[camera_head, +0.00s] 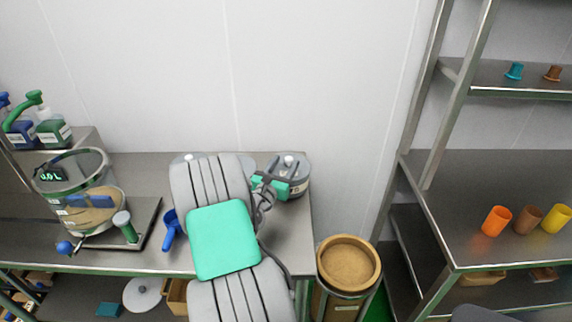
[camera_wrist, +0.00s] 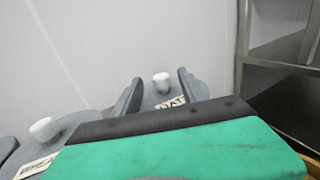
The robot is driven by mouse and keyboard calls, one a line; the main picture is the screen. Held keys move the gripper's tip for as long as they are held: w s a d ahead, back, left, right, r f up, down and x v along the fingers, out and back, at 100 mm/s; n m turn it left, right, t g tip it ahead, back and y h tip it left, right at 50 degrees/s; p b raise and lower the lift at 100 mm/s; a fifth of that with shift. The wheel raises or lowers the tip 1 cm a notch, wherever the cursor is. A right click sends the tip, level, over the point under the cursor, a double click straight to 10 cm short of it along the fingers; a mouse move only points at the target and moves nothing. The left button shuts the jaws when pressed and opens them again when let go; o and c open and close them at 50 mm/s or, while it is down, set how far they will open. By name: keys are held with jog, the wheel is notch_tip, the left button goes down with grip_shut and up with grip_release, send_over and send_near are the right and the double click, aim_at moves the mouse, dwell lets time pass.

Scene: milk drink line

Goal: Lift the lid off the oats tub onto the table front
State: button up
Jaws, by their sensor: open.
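The oats tub (camera_head: 300,188) stands at the right end of the steel table, partly hidden by my gripper. Its grey lid (camera_head: 300,169) is on, with a white knob (camera_head: 289,160) on top. In the wrist view the white knob (camera_wrist: 161,80) shows between and beyond the two finger tips of my gripper (camera_wrist: 157,88). The fingers are apart with nothing held, and I see no contact with the knob. A label on the tub is partly covered by the gripper body. In the head view my gripper (camera_head: 277,178) is at the tub's near left side.
A second white-knobbed lid (camera_wrist: 42,130) is to the left, mostly behind my arm in the head view. A blue scoop (camera_head: 170,231) and a glass vessel (camera_head: 85,195) on a scale stand left. The table front (camera_head: 290,248) right of my arm looks clear. A brown-topped bin (camera_head: 348,262) stands beyond its right edge.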

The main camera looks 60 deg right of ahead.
aim_at(287, 161)
jog(key=d, duration=0.3)
jog(key=shift+d+p, duration=0.3)
jog(key=shift+d, duration=0.1)
jog(key=shift+w+a, duration=0.1)
grip_shut()
